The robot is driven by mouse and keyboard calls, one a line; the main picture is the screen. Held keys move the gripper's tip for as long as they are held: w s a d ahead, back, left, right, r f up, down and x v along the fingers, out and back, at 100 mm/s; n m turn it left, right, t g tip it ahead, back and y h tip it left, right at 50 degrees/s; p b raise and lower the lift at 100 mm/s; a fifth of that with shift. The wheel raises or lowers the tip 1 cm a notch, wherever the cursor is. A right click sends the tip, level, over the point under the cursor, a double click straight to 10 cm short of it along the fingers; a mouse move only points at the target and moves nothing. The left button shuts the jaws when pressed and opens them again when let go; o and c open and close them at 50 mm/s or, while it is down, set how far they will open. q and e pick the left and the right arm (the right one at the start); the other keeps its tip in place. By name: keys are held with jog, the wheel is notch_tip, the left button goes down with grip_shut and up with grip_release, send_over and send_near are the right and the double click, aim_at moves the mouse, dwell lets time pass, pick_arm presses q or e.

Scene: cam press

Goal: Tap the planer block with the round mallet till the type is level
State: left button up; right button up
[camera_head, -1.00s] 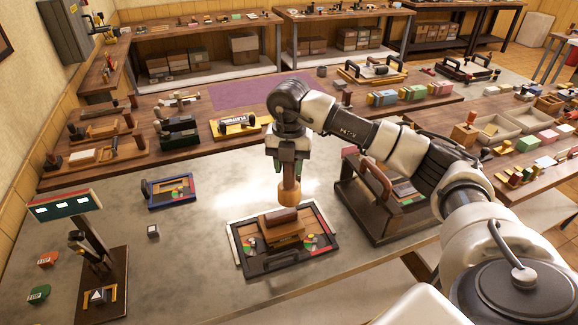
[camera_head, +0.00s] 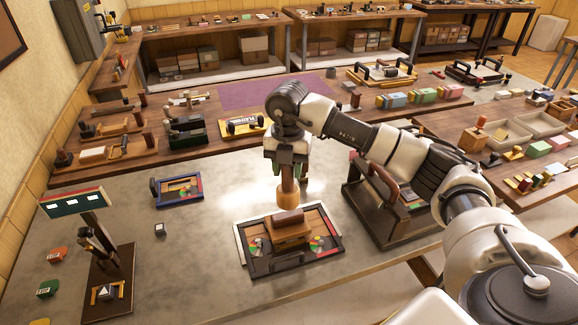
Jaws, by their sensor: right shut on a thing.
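The planer block (camera_head: 290,232), a brown wooden block with a darker grip on top, rests on the type inside a dark frame (camera_head: 262,265) on the grey bench top. My right gripper (camera_head: 287,180) points down above the block's back edge and is shut on the round mallet (camera_head: 287,198), which has a dark handle and a light wooden head. The mallet head hangs just behind and above the block's grip; I cannot tell whether they touch. Most of the type is hidden under the block; coloured round pieces show on both sides. My left gripper is not in view.
A dark press (camera_head: 386,205) with a curved handle stands close on the right. A small blue-edged frame (camera_head: 178,191) and a grey cube (camera_head: 160,229) lie to the left. A lamp-like stand (camera_head: 105,255) is at the front left. The bench between is clear.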

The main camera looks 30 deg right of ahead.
aim_at(288, 183)
notch_tip(288, 183, down, 6)
jog(key=b, duration=0.4)
jog(key=shift+f, duration=0.1)
jog(key=shift+r+p, duration=0.45)
jog(key=shift+r, duration=0.25)
jog(key=shift+c, duration=0.5)
jog(key=shift+r+p, duration=1.75)
jog(key=shift+r, duration=0.8)
jog(key=shift+f, duration=0.1)
